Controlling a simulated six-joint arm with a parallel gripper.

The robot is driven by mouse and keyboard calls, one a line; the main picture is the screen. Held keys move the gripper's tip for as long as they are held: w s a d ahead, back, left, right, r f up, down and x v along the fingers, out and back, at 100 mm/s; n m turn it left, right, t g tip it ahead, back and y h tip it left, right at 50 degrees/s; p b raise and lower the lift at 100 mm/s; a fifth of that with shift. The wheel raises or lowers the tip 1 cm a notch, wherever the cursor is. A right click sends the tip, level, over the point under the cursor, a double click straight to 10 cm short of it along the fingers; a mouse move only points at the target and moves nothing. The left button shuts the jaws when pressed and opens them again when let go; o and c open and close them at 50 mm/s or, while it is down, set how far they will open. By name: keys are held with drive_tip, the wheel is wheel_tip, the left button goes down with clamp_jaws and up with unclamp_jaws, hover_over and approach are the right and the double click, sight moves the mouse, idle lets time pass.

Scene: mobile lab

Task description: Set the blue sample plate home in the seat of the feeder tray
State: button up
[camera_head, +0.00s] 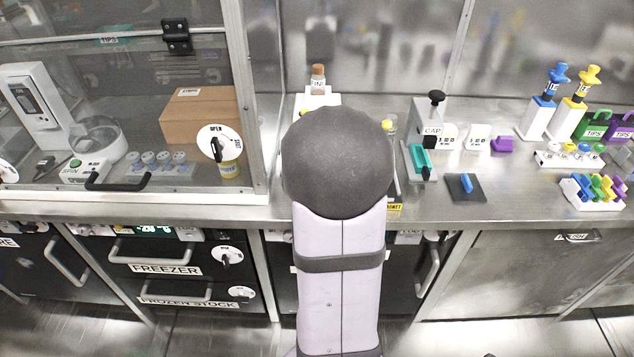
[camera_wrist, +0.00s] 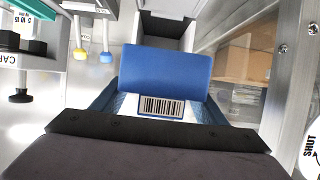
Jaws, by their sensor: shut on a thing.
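The blue sample plate (camera_wrist: 165,72) fills the middle of the wrist view, with a white barcode label (camera_wrist: 160,107) on its near side. My gripper (camera_wrist: 158,118) is shut on it; the dark gripper body covers the lower part of that view. Beyond the plate is a pale housing with a grey recess (camera_wrist: 166,28), partly hidden by the plate. I cannot tell for sure whether this is the feeder tray, or whether the plate touches it. In the head view my arm hides the gripper, the plate and whatever is in front of them.
The glass-fronted enclosure (camera_head: 128,110) stands left of my arm, with a cardboard box (camera_head: 200,115) inside; its metal post is close on the right in the wrist view. The cap station (camera_head: 425,135), a dark pad (camera_head: 465,187) and colored racks (camera_head: 594,190) stand to the right.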

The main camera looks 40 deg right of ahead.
drive_tip(key=shift+f, duration=2.9)
drive_tip(key=shift+f, duration=0.1)
drive_tip(key=shift+f, duration=1.95)
drive_tip(key=shift+f, duration=0.1)
drive_tip(key=shift+f+b, duration=0.15)
drive_tip(key=shift+b, duration=0.25)
drive_tip(key=o, duration=1.1)
